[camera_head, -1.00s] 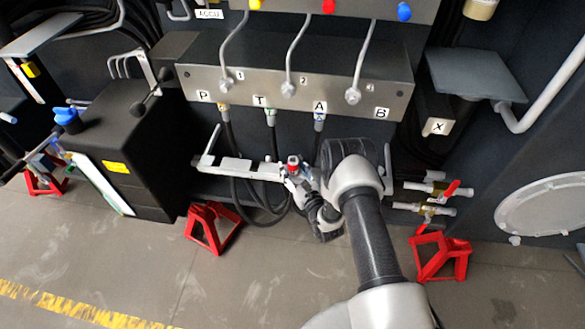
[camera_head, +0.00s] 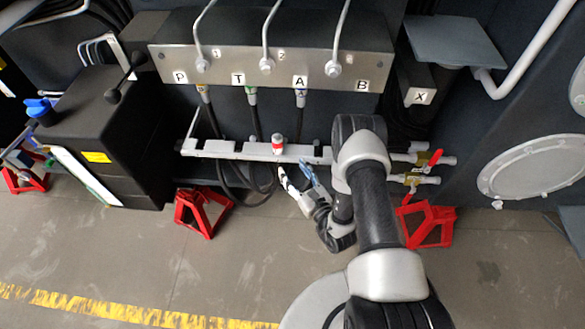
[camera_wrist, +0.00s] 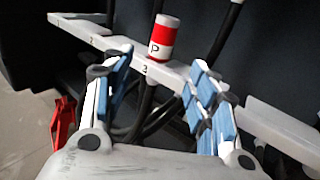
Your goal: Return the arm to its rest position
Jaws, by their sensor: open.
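My gripper (camera_head: 297,176) is open and empty, just in front of and below the pale bar (camera_head: 226,149) on the chassis. In the wrist view, both blue-padded fingers of my gripper (camera_wrist: 160,66) stand apart. A red and white cap marked P (camera_wrist: 161,38) sits on the bar beyond the fingertips, and nothing is between the pads. The cap also shows in the head view (camera_head: 278,145). My arm is bent, with its elbow at the lower right of the head view and its wrist near the bar.
A steel block (camera_head: 270,66) with ports P, T, A and B hangs above the bar, with hoses running down behind it. The floor (camera_head: 110,250) in front is clear.

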